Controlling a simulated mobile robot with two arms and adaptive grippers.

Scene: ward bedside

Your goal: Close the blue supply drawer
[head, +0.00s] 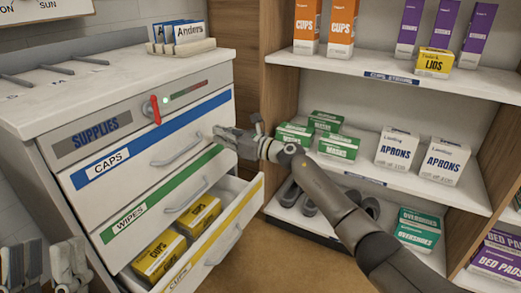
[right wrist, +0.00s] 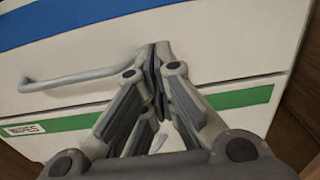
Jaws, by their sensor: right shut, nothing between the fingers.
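The blue supply drawer (head: 150,150), marked CAPS with a blue stripe, is in the upper part of the white cabinet. Its front looks flush or nearly flush; no inside shows. My right gripper (head: 217,133) is shut and empty, with its tips at the drawer front by the right end of the grey handle (head: 176,150). In the right wrist view, the shut fingertips (right wrist: 158,50) are just right of the handle (right wrist: 70,80), at or very near the white front. My left gripper (head: 43,265) is low at the left, fingers apart, away from the drawer.
The green WIPES drawer (head: 165,195) looks closed. The yellow CUPS drawer (head: 215,240) stands open with yellow boxes inside. A red lever (head: 154,109) is on the SUPPLIES panel. A stocked shelf unit (head: 350,180) stands close at the right.

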